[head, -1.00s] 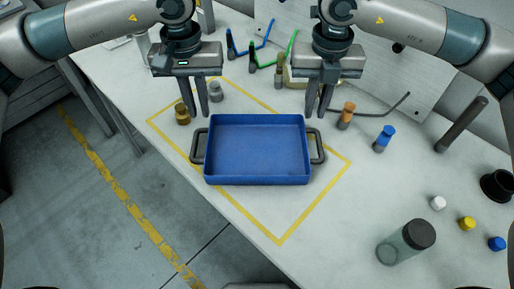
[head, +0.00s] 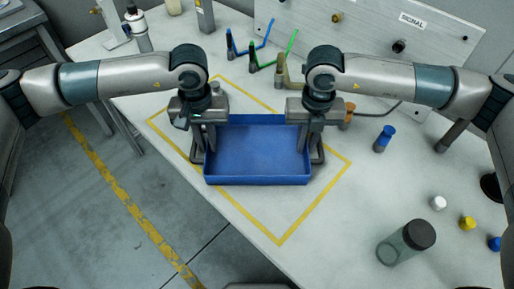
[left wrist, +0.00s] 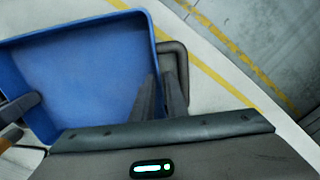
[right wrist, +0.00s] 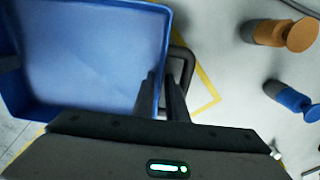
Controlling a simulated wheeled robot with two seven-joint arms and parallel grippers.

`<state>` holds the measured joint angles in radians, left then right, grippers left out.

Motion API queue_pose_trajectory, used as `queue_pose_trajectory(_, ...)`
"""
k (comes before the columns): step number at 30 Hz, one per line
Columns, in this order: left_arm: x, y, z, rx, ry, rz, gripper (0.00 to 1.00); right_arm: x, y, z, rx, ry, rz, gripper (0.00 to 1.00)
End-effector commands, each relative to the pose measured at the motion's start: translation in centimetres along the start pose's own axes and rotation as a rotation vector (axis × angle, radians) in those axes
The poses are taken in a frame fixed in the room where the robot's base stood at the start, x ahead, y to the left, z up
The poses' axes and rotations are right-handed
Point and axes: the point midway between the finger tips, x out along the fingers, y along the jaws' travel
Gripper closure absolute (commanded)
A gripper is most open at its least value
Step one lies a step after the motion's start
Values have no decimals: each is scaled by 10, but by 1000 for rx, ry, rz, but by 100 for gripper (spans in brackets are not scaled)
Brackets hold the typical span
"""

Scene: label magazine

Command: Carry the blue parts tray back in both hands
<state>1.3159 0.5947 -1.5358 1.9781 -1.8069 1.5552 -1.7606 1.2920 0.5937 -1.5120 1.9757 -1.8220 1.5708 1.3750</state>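The blue parts tray (head: 258,181) is empty and lies flat on the table, inside a yellow outline. It has a dark handle at each end. My left gripper (head: 203,147) is down at the left handle (left wrist: 184,60), fingers apart. My right gripper (head: 308,146) is down at the right handle (right wrist: 188,65), also with fingers apart. In both wrist views the fingers overlap the tray's end wall and handle. I cannot tell whether they touch the handles. The grippers partly hide both handles in the head view.
A blue-topped peg (head: 384,138) and an orange-topped peg (head: 348,113) stand right of the tray. A dark-lidded jar (head: 407,241) and small white, yellow and blue caps are at the front right. A panel (head: 380,45) stands behind. The table in front of the tray is clear.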

Motion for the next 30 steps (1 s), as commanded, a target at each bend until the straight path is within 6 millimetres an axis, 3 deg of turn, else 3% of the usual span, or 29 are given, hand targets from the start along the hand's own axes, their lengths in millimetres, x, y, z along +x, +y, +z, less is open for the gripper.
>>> queue_pose_trajectory(9,2,0,0,0,1,0,88,2,0,0,0,1,0,88)
queue_pose_trajectory(12,2,0,0,0,1,0,100,2,0,0,0,1,0,100)
queue_pose_trajectory(30,2,0,0,0,1,0,100,2,0,0,0,1,0,100)
